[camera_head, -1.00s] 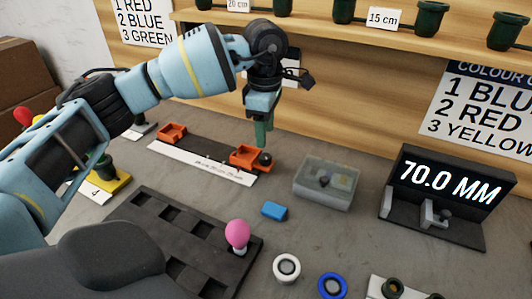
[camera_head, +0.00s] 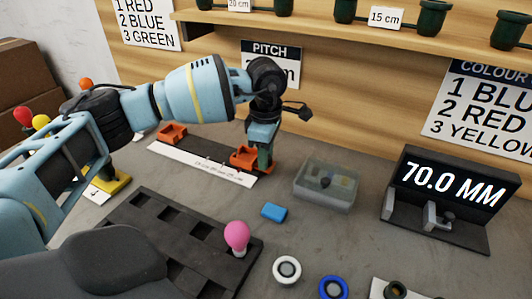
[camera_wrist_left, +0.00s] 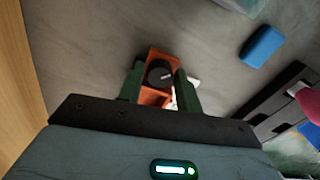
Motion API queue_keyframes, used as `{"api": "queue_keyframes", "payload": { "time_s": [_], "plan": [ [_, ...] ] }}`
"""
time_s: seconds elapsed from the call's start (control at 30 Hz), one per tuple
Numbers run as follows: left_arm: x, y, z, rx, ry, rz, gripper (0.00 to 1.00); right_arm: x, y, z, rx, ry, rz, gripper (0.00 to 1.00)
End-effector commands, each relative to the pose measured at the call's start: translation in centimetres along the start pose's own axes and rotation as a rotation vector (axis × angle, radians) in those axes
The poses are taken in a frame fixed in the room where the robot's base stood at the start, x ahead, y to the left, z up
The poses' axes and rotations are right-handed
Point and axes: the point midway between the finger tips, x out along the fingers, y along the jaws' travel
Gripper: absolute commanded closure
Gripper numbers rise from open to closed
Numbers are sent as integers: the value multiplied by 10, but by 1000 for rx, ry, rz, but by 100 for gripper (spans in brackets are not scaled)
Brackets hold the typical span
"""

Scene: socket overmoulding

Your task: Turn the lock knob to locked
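The lock knob (camera_wrist_left: 158,73) is a round black knob with a small white mark, on the right-hand orange block of the dark rail. In the head view my fingers hide most of it, while the orange block (camera_head: 240,157) still shows. My left gripper (camera_wrist_left: 159,80) points down over the block, with a green finger on either side of the knob. The fingers stand apart, and I see no clear contact with the knob. In the head view the left gripper (camera_head: 264,153) is low at the block. My right gripper is not in view.
Another orange block (camera_head: 172,133) sits at the rail's left end, behind a white scale strip (camera_head: 200,165). A clear box (camera_head: 325,185), a blue block (camera_head: 274,212) and a display reading 70.0 MM (camera_head: 450,190) stand to the right. A dark tray (camera_head: 150,215) lies in front.

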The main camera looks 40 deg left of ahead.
Motion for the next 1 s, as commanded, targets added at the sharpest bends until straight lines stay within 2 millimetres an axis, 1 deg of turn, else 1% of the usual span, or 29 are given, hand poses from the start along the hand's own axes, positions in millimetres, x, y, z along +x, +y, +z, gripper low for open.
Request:
{"api": "queue_keyframes", "payload": {
  "time_s": [0.03, 0.2, 0.23, 0.43, 0.57, 0.8, 1.0],
  "plan": [
    [0, 0, 0, 0, 0, 0, 72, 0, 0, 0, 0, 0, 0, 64],
    [0, 0, 0, 0, 0, 0, 95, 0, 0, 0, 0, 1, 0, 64],
    [0, 0, 0, 0, 0, 0, 96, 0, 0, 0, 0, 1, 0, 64],
    [0, 0, 0, 18, 0, -1, 96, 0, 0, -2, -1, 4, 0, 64],
    [-1, 0, 0, 62, 0, -2, 96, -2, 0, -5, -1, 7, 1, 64],
    [-2, 0, 1, 221, -1, 0, 96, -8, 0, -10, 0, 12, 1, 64],
    [-2, 0, 1, 381, -1, -1, 96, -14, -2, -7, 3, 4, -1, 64]
  ]
}}
